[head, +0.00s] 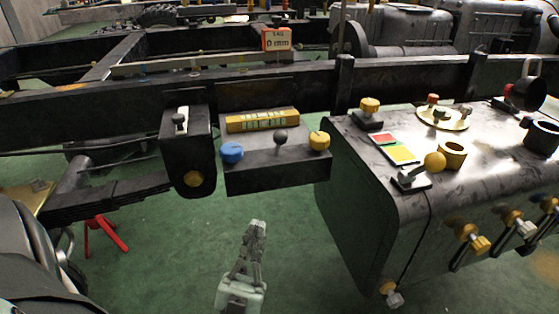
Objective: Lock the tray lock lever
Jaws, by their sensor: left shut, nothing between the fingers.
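A dark tray-like box (270,178) is mounted on the side of the chassis rail. It carries a lever with a dark grey ball (281,137) at its middle, a blue knob (232,153) at its left and a yellow knob (319,141) at its right. The dark-balled lever may be the tray lock lever; no readable label confirms it. My left gripper (258,226) is shut and empty, pointing up, below the box in the picture and apart from it. My right gripper is not in view.
A dark housing with a toggle (180,122) stands left of the box. A dark tank (365,190) at right carries a yellow-balled lever (434,162) and several fittings. Green floor (180,250) is open below.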

